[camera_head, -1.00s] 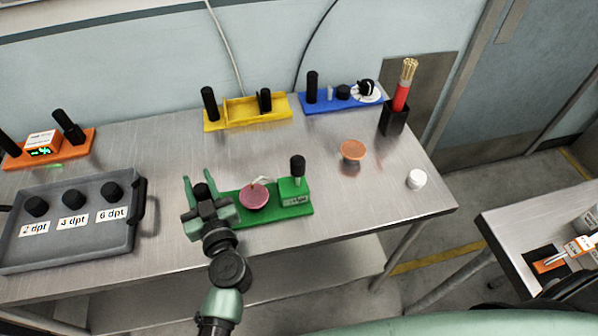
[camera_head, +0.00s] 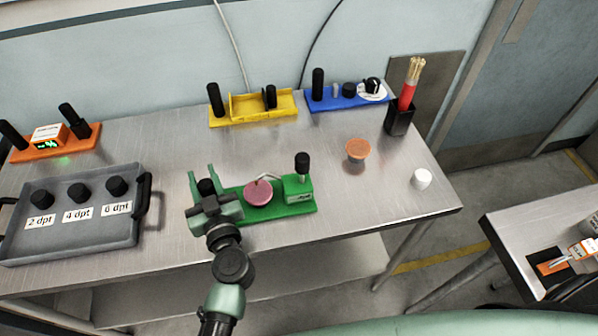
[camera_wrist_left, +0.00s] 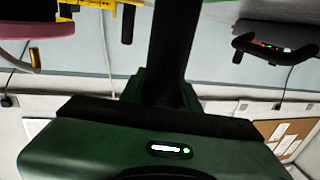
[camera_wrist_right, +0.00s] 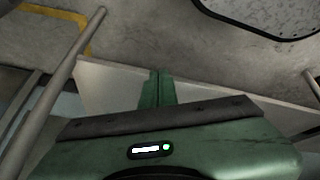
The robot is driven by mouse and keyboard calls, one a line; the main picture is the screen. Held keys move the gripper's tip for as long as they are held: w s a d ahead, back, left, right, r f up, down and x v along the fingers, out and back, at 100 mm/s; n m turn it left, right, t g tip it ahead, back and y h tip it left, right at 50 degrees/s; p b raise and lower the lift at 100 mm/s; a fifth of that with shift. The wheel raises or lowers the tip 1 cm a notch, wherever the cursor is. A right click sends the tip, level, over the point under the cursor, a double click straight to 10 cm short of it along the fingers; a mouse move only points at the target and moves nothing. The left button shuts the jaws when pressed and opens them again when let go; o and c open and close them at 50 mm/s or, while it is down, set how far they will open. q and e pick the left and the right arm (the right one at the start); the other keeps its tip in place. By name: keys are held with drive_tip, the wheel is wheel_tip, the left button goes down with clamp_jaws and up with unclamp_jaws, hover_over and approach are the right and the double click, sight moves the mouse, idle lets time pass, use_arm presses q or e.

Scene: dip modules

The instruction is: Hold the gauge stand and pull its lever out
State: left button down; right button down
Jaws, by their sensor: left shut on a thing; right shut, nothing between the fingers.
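The green stand (camera_head: 285,209) lies near the table's front edge. It carries a pink disc (camera_head: 258,193) in the middle and a green block (camera_head: 299,189) with a black-knobbed post (camera_head: 302,163) at its right end. My left gripper (camera_head: 205,183) is at the stand's left end, shut on a black upright handle (camera_head: 206,187). In the left wrist view, this dark handle (camera_wrist_left: 171,45) rises between the fingers. I cannot clearly make out a lever. My right gripper (camera_wrist_right: 157,88) is shut and empty, away from the stand.
A grey tray (camera_head: 75,240) with labelled black knobs stands left. An orange module (camera_head: 60,150), yellow module (camera_head: 253,117) and blue module (camera_head: 345,103) line the back. Bare table lies behind the stand.

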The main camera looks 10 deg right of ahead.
drive_tip(key=w+a+r+n+t+y, duration=0.2)
drive_tip(key=w+a+r+n, duration=0.1)
drive_tip(key=w+r, duration=0.3)
drive_tip(key=w+a+r+n+t+y, duration=0.2)
drive_tip(key=w+a+r+t, duration=0.15)
drive_tip(key=r, duration=0.45)
drive_tip(key=w+a+r+n+y, duration=0.1)
drive_tip(key=a+r+n+y, duration=0.25)
drive_tip(key=r, duration=0.65)
drive_tip(key=w+a+r+n+y, duration=0.1)
drive_tip(key=a+r+n+y, duration=0.3)
drive_tip(key=r, duration=0.6)
drive_tip(key=w+d+r+n+t+h, duration=0.1)
drive_tip(key=w+r+n+t, duration=0.1)
drive_tip(key=r, duration=0.5)
drive_tip(key=w+r+n+t+h, duration=0.1)
drive_tip(key=w+r+n+t, duration=0.1)
drive_tip(key=w+r+n, duration=0.3)
wheel_tip(320, 180, up, 3)
drive_tip(key=shift+w+d+f, duration=0.1)
drive_tip(key=shift+w+d, duration=0.2)
drive_tip(key=shift+d, duration=0.05)
